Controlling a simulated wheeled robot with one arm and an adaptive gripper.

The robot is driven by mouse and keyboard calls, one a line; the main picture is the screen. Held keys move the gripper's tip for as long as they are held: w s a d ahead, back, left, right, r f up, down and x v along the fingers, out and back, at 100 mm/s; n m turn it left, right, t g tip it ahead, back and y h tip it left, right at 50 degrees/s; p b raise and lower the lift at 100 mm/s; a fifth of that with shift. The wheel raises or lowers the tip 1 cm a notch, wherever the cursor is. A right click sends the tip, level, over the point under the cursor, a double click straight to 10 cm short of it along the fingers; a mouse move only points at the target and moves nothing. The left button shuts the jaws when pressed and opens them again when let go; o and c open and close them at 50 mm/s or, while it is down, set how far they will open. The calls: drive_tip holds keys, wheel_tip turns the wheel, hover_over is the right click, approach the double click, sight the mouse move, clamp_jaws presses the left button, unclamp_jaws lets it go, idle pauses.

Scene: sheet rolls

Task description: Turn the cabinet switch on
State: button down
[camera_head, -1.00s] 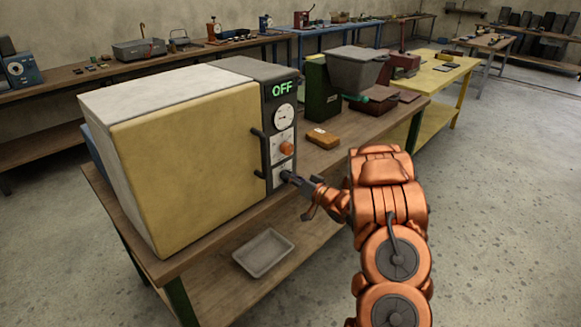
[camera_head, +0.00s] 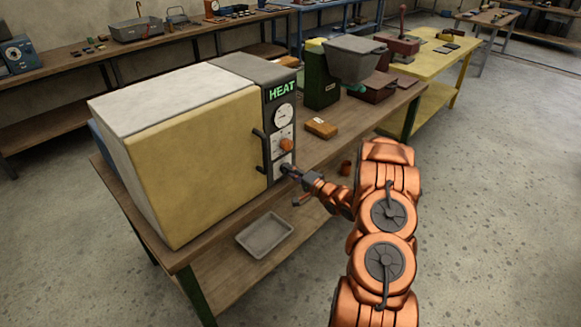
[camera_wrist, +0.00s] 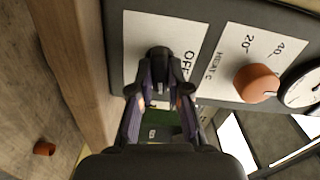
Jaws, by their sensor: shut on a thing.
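The yellow-fronted cabinet (camera_head: 190,160) stands on the wooden bench, and its display (camera_head: 282,91) reads "HEAT" in green. The switch (camera_wrist: 158,54) is a dark knob on the lowest white label of the control panel, with "OFF" lettering partly seen beside it. My gripper (camera_head: 288,171) is at this label in the head view. In the wrist view my gripper (camera_wrist: 160,92) has its two fingertips closed around the switch, which they partly hide. The switch's exact angle is hard to tell.
An orange dial (camera_wrist: 257,83) and a round gauge (camera_wrist: 302,86) sit above the switch. The cabinet's dark handle (camera_head: 260,152) is left of the panel. An orange-brown block (camera_head: 321,128) and a small cup (camera_head: 346,168) are on the bench. A grey tray (camera_head: 265,235) lies on the shelf below.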

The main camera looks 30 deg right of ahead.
drive_tip(key=shift+m+p, duration=0.35)
drive_tip(key=shift+m, duration=0.65)
drive_tip(key=shift+f, duration=0.1)
drive_tip(key=c, duration=1.1)
unclamp_jaws()
drive_tip(key=shift+s, duration=0.1)
drive_tip(key=v, duration=1.1)
drive_tip(key=shift+s+d, duration=0.15)
drive_tip(key=shift+s, duration=0.25)
